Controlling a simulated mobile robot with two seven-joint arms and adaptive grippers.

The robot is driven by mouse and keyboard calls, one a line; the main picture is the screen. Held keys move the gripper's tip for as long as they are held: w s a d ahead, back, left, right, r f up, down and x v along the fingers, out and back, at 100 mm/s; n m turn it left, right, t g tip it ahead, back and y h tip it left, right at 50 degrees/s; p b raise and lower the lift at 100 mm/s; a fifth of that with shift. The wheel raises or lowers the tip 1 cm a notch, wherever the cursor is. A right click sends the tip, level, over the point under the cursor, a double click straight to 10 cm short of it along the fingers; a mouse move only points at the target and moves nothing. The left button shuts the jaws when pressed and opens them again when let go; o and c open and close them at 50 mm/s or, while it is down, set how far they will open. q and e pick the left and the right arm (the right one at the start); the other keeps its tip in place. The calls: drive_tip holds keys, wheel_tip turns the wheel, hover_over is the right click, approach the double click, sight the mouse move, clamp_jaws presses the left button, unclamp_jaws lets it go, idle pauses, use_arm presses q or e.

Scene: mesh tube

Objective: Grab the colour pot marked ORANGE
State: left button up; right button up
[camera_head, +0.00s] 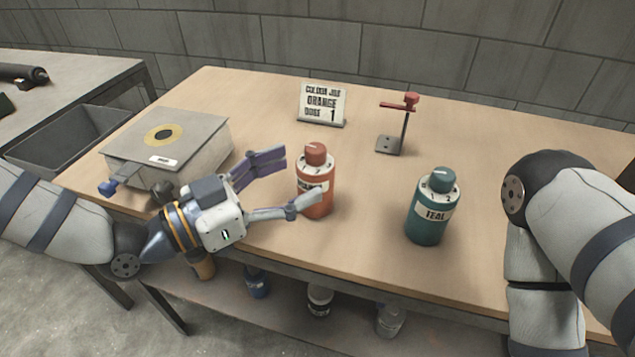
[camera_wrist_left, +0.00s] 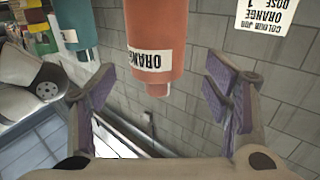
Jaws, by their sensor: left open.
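The orange colour pot (camera_head: 316,190) stands upright on the table (camera_head: 365,225), with a red-orange cap and a label partly hidden by a finger. In the left wrist view the orange pot (camera_wrist_left: 153,35) appears upside down with its ORANGE label readable, between and beyond the fingers. My left gripper (camera_head: 298,180) is open, its fingertips close to the pot's left side, one finger overlapping the pot in the head view. It also shows in the left wrist view (camera_wrist_left: 150,100) with nothing held between the fingers. My right gripper is not in view; only my right arm shows.
A teal pot (camera_head: 432,210) stands to the right of the orange one. A sign (camera_head: 322,103) reading ORANGE and a red-topped stand (camera_head: 392,145) are behind. A grey box (camera_head: 190,148) sits at left. Several bottles stand on the shelf below.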

sight(331, 157)
use_arm(q)
drive_tip(key=x, duration=0.5)
drive_tip(key=shift+s+d+r, duration=0.1)
drive_tip(key=shift+s+r, duration=0.05)
drive_tip(key=shift+r, duration=0.15)
drive_tip(key=c, duration=1.4)
drive_tip(key=shift+o, duration=0.2)
